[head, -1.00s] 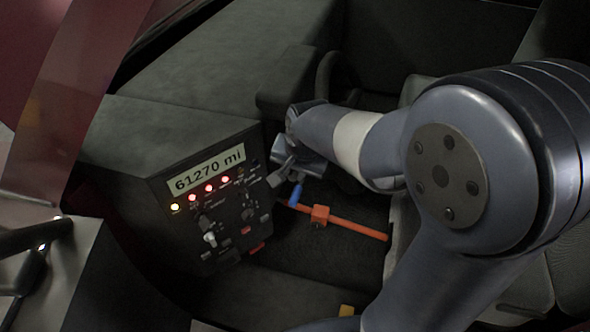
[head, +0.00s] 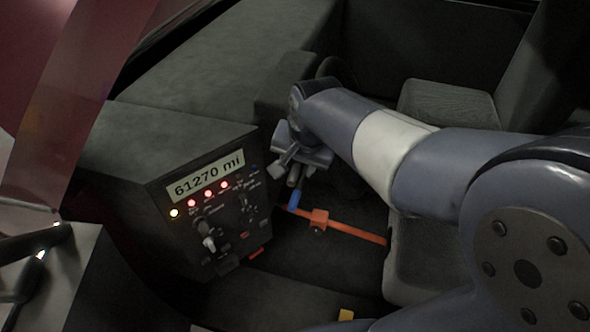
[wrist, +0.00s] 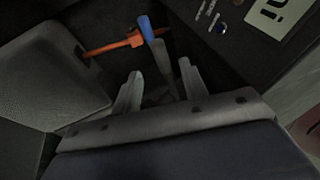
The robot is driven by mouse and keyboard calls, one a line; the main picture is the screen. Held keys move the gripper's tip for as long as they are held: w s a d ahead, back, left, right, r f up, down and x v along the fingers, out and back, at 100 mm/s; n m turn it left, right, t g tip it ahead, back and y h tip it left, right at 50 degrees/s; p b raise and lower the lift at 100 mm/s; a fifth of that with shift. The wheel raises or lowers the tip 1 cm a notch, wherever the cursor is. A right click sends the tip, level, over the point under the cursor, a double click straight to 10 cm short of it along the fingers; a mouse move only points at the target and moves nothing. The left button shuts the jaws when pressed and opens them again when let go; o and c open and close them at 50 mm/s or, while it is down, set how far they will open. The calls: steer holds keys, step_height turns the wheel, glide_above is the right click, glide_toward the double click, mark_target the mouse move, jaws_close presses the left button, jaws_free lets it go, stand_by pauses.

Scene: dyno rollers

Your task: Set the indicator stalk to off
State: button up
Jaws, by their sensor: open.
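A thin stalk with a blue tip (head: 294,200) points down below my gripper in the head view. It is probably the indicator stalk, but I cannot read its setting. In the wrist view its blue end (wrist: 146,28) is at the top, and its grey shaft runs back toward the space between my fingers. My gripper (head: 287,171) is open beside the right edge of the dashboard panel. In the wrist view the fingers of my gripper (wrist: 160,86) are spread and the stalk's grey part lies between or just beyond them; contact cannot be told.
The dashboard panel (head: 183,239) carries a mileage display (head: 206,176), lit lamps and several knobs. An orange bar with a clamp block (head: 319,219) crosses the dark footwell under the stalk. A seat (head: 445,100) is to the right, and a yellow piece (head: 346,314) lies below.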

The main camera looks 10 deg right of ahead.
mark_target(294, 175)
steer(key=v, duration=0.3)
steer(key=shift+s+r, duration=0.15)
steer(key=shift+r, duration=0.2)
steer(key=x, duration=1.1)
steer(key=shift+r+p, duration=0.35)
steer(key=shift+r, duration=0.1)
steer(key=shift+f, duration=0.1)
